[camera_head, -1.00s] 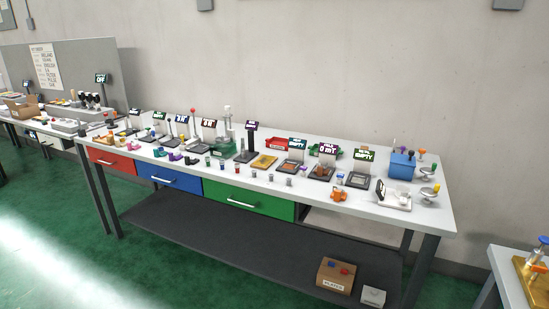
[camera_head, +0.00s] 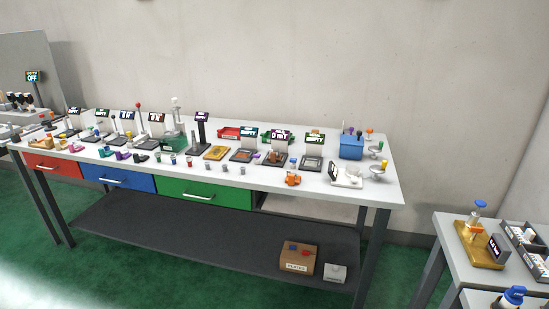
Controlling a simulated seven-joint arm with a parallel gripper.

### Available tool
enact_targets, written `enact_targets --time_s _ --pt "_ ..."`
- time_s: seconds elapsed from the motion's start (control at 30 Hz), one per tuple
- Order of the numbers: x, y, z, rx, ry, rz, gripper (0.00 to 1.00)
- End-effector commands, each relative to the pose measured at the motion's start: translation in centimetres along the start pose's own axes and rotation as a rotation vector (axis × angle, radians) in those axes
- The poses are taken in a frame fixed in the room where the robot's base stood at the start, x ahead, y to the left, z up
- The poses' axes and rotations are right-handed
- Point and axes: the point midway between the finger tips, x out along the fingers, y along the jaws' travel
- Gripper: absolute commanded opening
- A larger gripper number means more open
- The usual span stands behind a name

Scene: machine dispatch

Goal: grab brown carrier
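I cannot single out a brown carrier for certain. A small brown piece (camera_head: 276,158) sits on a dark station with a lit sign on the workbench. An orange piece (camera_head: 292,180) stands near the front edge of the bench. Several other small coloured pieces, such as a purple one (camera_head: 122,155), lie along the front left of the bench. A tan-brown item (camera_head: 41,143) lies at the bench's left end. They are too small to tell in detail. My gripper is not in view.
The long workbench (camera_head: 330,196) has red, blue and green drawers (camera_head: 205,192). A brown box labelled PLATES (camera_head: 297,258) stands on its lower shelf (camera_head: 200,238). Another table (camera_head: 450,235) with a gold-based device stands at right. Green floor (camera_head: 50,260) is open in front.

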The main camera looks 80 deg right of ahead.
Motion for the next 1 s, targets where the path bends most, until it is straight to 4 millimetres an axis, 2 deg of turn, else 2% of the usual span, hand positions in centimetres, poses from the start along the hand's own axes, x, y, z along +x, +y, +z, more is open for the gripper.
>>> enact_targets --time_s 0.07,1.0 --pt "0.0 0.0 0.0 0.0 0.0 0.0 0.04" --pt "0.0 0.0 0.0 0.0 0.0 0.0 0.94"
